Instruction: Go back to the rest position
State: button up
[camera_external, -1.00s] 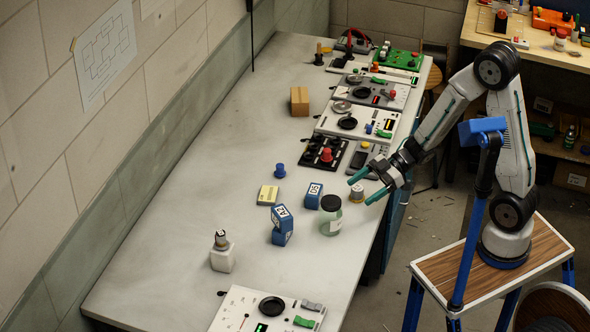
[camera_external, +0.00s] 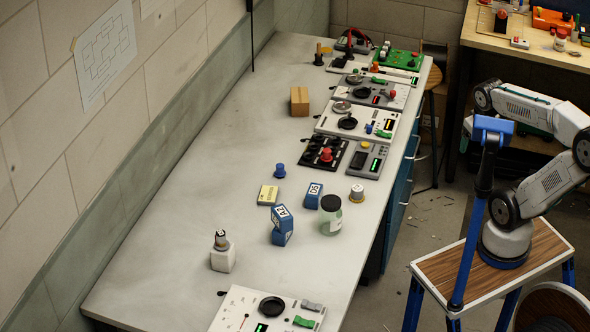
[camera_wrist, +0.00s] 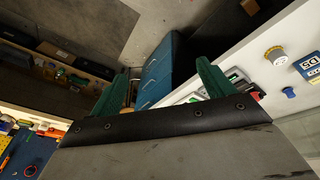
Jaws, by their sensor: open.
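Beyond the fingers are the floor and the blue drawer cabinet (camera_wrist: 155,75). The grey bench (camera_external: 150,230) stands to the left of my arm.
On the bench are a lidded jar (camera_external: 331,222), a white-and-yellow cylinder (camera_external: 357,194), blue blocks (camera_external: 282,232), a yellow box (camera_external: 267,195), a cardboard box (camera_external: 299,101) and several control panels (camera_external: 265,312). The floor (camera_external: 425,225) between bench and arm is clear apart from small scraps.

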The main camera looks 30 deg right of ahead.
jog(key=shift+m+g+y, duration=0.3)
jog(key=shift+g+y, duration=0.2)
jog(key=shift+g, duration=0.3)
jog(key=s, duration=0.3)
jog(key=s+a, duration=0.1)
jog(key=s, duration=0.1)
jog(key=shift+a+r, duration=0.1)
jog(key=shift+r, duration=0.2)
